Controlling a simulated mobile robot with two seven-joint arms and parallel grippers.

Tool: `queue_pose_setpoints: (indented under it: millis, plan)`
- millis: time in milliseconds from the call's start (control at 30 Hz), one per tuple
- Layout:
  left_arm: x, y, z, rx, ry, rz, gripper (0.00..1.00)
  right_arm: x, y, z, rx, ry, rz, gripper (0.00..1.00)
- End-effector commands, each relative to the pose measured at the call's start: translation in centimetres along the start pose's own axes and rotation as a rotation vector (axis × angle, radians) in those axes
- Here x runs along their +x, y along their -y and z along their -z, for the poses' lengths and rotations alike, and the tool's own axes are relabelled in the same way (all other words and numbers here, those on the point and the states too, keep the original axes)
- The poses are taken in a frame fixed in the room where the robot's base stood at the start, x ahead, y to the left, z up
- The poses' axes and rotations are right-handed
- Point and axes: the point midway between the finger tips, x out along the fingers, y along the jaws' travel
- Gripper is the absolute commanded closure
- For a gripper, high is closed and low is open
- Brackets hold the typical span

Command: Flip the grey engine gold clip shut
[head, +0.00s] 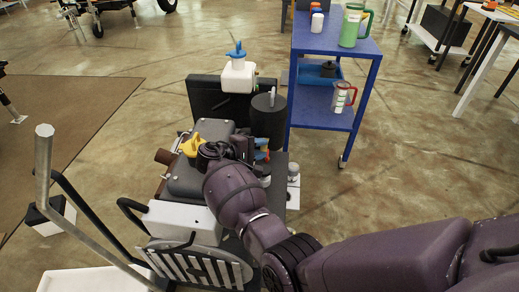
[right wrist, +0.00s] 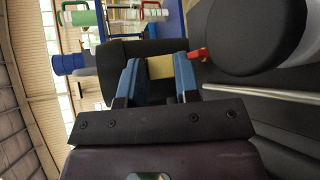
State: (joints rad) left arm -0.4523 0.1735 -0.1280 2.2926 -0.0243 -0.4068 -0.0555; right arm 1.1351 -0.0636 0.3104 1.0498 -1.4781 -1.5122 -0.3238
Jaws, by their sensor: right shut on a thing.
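The grey engine (head: 187,180) stands in the middle of the head view, with a yellow cap-like part (head: 192,146) on top. My right gripper (head: 262,154) is at the engine's right rear side, partly hidden by my own wrist. In the right wrist view, the blue fingers of this gripper (right wrist: 158,70) are shut on a flat gold piece, the gold clip (right wrist: 160,67), with one finger on each side. A small red tip (right wrist: 198,54) sticks out just right of the right finger. The clip's hinge is hidden. My left gripper is not in view.
A black cylinder (head: 268,120) stands close behind the gripper. A white jug with a blue cap (head: 238,76) is behind the engine. A blue cart (head: 325,118) with cups stands at the back right. Open floor lies right of the engine.

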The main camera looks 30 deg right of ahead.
Motion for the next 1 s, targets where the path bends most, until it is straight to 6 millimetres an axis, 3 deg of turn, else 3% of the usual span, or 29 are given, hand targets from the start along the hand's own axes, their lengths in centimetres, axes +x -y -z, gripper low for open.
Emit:
queue_pose_setpoints:
  millis: [33, 300, 500, 1000]
  plan:
    - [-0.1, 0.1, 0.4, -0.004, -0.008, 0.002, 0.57, -0.1, -1.3, -0.1, 0.013, 0.000, -0.009, 1.00]
    - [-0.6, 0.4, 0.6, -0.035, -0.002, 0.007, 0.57, -0.1, -3.5, -0.1, -0.108, -0.003, 0.118, 1.00]
    - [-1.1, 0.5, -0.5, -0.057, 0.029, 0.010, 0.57, 0.2, -4.1, 0.2, -0.165, -0.001, 0.169, 1.00]
    - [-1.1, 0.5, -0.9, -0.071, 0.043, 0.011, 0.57, 0.7, -4.7, 0.6, -0.255, 0.000, 0.257, 1.00]
